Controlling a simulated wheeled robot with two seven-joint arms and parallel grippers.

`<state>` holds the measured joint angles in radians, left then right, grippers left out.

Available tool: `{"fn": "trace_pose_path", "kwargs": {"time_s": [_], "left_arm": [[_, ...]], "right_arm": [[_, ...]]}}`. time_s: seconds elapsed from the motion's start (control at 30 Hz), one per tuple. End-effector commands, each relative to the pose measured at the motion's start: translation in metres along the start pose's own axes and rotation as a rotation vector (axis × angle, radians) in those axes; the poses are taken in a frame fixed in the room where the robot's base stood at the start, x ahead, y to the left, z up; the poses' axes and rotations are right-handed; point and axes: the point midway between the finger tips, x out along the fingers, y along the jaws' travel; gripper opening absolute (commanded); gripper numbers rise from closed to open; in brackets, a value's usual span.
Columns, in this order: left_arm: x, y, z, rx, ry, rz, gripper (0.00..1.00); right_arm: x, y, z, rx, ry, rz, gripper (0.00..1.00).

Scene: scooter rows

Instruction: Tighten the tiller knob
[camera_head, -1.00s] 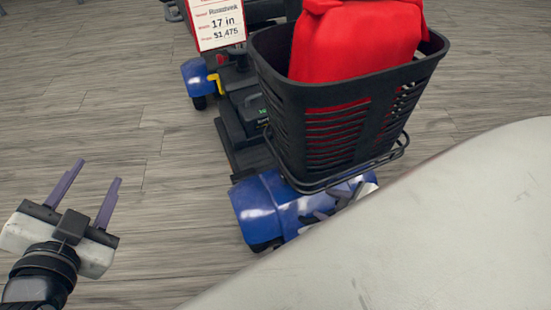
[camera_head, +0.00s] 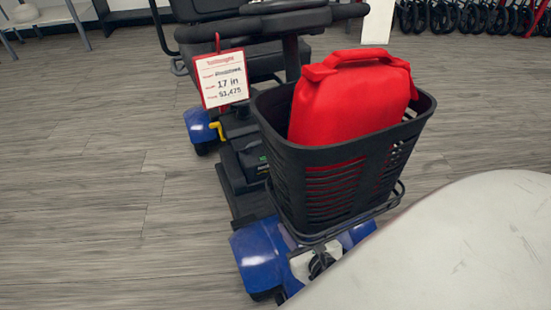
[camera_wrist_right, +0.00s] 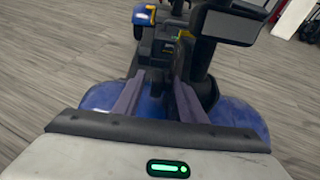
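A mobility scooter with blue fenders (camera_head: 262,262) stands in the middle of the head view. Its dark tiller post (camera_head: 291,57) rises behind the basket to a black handlebar (camera_head: 265,22). I cannot make out a tiller knob in either view. In the right wrist view my right gripper (camera_wrist_right: 155,82) is open, its two purple fingers apart with nothing gripped. It points at the scooter's lower front, with the blue fender (camera_wrist_right: 240,116) and a dark upright post (camera_wrist_right: 200,50) ahead. My left gripper is out of the head view.
A black basket (camera_head: 318,190) on the scooter's front holds a red bag-like container (camera_head: 350,100). A price tag (camera_head: 222,80) hangs from the handlebar. Several folded wheeled items (camera_head: 470,20) line the back right. Open floor (camera_head: 80,150) lies to the left.

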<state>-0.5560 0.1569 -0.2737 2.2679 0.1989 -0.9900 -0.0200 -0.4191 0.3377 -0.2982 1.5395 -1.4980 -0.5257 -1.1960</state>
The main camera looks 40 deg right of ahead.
Motion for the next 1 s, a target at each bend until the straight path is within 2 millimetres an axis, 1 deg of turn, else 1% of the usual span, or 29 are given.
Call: {"fn": "trace_pose_path", "kwargs": {"time_s": [0.13, 0.2, 0.4, 0.5, 0.6, 0.77, 1.0], "left_arm": [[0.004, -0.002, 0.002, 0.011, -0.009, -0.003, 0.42], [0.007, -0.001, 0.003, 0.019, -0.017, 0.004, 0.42], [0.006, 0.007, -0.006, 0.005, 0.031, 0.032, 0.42], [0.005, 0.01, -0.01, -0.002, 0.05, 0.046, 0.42], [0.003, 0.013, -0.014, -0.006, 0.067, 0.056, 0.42], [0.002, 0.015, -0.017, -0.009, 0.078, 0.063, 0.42], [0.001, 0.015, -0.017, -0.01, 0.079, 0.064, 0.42]], "right_arm": [[0.018, 0.003, -0.002, 0.003, -0.001, 0.006, 0.38], [0.03, 0.003, -0.002, 0.005, -0.002, 0.006, 0.38], [0.069, 0.003, -0.002, 0.006, -0.002, 0.004, 0.38], [0.084, 0.003, -0.002, 0.008, -0.002, 0.005, 0.38], [0.095, 0.003, -0.001, 0.007, -0.001, 0.004, 0.38], [0.102, 0.003, 0.0, 0.007, 0.0, 0.005, 0.38], [0.102, 0.003, 0.0, 0.008, 0.0, 0.005, 0.38]]}}
